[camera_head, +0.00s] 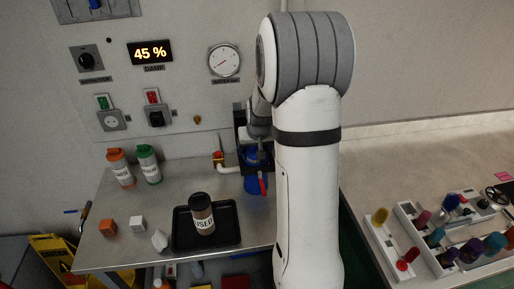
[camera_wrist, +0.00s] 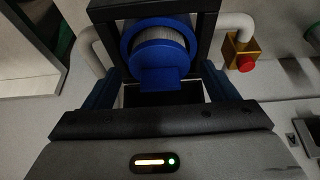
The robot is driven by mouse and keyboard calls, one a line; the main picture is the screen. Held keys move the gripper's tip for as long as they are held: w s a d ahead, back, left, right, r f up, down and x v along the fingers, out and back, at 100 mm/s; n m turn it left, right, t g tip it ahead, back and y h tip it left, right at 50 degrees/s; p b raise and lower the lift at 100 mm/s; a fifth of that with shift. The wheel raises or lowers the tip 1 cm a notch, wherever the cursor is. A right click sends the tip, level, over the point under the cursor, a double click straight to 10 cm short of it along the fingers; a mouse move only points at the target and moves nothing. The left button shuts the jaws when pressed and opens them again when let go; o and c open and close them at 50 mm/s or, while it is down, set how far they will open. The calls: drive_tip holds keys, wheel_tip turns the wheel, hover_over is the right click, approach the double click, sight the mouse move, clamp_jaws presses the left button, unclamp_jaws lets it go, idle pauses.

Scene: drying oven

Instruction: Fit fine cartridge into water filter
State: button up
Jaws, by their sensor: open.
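The water filter is a blue housing (camera_head: 256,185) in a dark frame at the back edge of the metal table, partly behind my arm. In the wrist view its blue round part (camera_wrist: 160,55) shows a pale band and a blue tab. My gripper (camera_wrist: 160,88) is open, one finger on each side of the blue part; contact cannot be told. Two cartridges stand upright at the back left, one with an orange cap (camera_head: 120,166) and one with a green cap (camera_head: 149,163). Their labels are too small to read. A brown cartridge (camera_head: 202,213) marked USED stands in a black tray.
The black tray (camera_head: 228,241) lies near the table's front. An orange block (camera_head: 108,226), a white block (camera_head: 138,223) and a white piece (camera_head: 160,240) lie left of it. A red-knobbed valve (camera_wrist: 242,58) sits beside the filter. A red handle (camera_head: 264,187) hangs there.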

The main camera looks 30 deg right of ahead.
drive_tip(key=b+v, duration=0.2)
drive_tip(key=v, duration=0.9)
drive_tip(key=s+a+n, duration=0.1)
drive_tip(key=s+a, duration=0.6)
drive_tip(key=s, duration=0.4)
drive_tip(key=s+a+r+n+y, duration=0.1)
drive_tip(key=s+a+n, duration=0.1)
drive_tip(key=s+a, duration=0.5)
drive_tip(key=s, duration=0.4)
drive_tip(key=shift+s+a+r+g, duration=0.35)
drive_tip(key=shift+s+g, duration=0.05)
